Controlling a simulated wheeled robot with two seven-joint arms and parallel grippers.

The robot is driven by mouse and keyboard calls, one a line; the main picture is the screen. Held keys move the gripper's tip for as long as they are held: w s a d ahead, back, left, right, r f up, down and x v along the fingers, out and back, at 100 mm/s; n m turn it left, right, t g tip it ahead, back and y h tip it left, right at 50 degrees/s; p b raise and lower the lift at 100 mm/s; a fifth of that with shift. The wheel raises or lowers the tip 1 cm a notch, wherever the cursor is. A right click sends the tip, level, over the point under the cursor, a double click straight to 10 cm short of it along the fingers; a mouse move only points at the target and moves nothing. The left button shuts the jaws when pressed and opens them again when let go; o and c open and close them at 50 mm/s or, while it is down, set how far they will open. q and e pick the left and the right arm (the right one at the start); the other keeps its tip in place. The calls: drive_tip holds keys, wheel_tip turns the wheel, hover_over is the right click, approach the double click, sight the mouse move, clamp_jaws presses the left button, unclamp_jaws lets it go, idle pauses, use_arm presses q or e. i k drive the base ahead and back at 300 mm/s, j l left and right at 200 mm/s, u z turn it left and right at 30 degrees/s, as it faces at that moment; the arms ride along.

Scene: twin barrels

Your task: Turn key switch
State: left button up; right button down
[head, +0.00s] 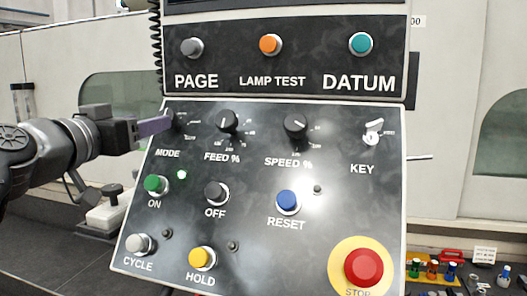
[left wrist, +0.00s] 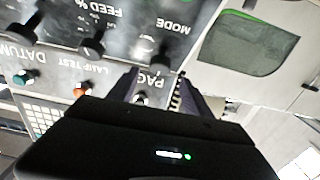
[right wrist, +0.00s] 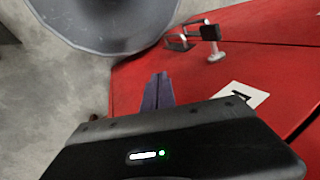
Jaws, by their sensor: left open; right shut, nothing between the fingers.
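The key switch (head: 373,132) is a silver switch at the right of the black control panel (head: 330,150), above the label KEY. Its silver key looks slightly tilted, and no gripper is near it. My left gripper (head: 160,124) is at the panel's left edge beside the MODE knob (head: 176,121), far left of the key switch. The left wrist view shows its fingers (left wrist: 155,84) apart, near the MODE knob and the PAGE label; I cannot tell if they touch the knob. My right gripper (right wrist: 160,78) is shut and empty, away from the panel, above a red surface.
FEED (head: 228,122) and SPEED (head: 295,126) knobs lie between my left gripper and the key switch. A red STOP button (head: 363,267) is below the key. The right wrist view shows a grey round object (right wrist: 110,20) and a metal latch (right wrist: 195,37) on the red surface (right wrist: 265,60).

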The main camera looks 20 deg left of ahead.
sight(371, 130)
drive_tip(key=k+l, duration=0.1)
drive_tip(key=k, duration=0.4)
drive_tip(key=k+l, duration=0.1)
drive_tip(key=k, duration=0.4)
